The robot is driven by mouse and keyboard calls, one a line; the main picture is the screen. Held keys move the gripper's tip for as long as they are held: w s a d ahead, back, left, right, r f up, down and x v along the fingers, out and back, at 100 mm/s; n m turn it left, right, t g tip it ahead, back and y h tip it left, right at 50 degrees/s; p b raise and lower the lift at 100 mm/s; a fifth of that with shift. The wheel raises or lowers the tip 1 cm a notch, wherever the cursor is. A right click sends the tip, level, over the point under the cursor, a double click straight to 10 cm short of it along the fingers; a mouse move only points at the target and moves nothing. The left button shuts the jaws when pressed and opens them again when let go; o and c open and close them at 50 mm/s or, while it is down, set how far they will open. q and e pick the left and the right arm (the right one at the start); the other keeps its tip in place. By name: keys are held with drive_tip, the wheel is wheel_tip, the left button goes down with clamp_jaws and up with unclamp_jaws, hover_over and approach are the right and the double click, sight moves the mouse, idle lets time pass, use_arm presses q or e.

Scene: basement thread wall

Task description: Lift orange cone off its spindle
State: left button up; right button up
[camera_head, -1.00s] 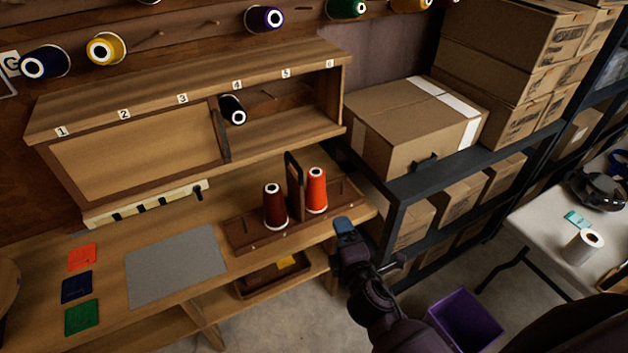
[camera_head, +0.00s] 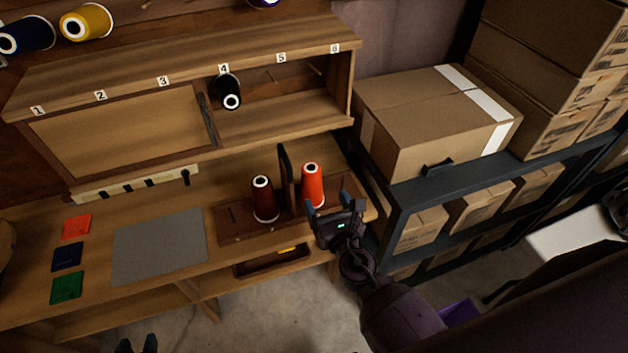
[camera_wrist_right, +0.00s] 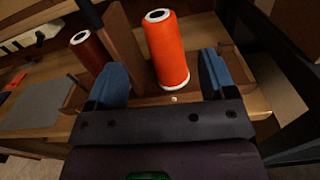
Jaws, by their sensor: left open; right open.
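The orange cone (camera_head: 312,184) stands upright on the right side of a wooden carrier (camera_head: 238,228) on the bench. In the right wrist view the orange cone (camera_wrist_right: 166,50) is just beyond the gap between my blue fingertips. My right gripper (camera_head: 331,208) is open, close in front of the cone and not closed on it. It also shows in the right wrist view (camera_wrist_right: 163,80). The spindle under the cone is hidden. My left gripper (camera_head: 137,344) is only partly visible at the bottom edge, open and far from the carrier.
A dark red cone (camera_head: 264,200) stands left of the carrier's upright handle (camera_head: 286,178). A numbered cubby shelf (camera_head: 130,135) holds a black cone (camera_head: 229,92). A metal rack with cardboard boxes (camera_head: 430,125) stands right. A grey mat (camera_head: 160,247) lies on the bench.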

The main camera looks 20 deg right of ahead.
sight(315, 175)
drive_tip(key=shift+n, duration=0.3)
drive_tip(key=w, duration=0.5)
drive_tip(key=shift+w+a+r, duration=0.1)
drive_tip(key=shift+a, duration=0.3)
drive_tip(key=shift+w+d+r+p, duration=0.15)
drive_tip(key=shift+w+p, duration=0.2)
drive_tip(key=shift+w, duration=0.15)
drive_tip(key=shift+w+r, duration=0.2)
drive_tip(key=shift+w, duration=2)
drive_tip(key=c, duration=1.3)
drive_tip(key=shift+d+r, duration=0.1)
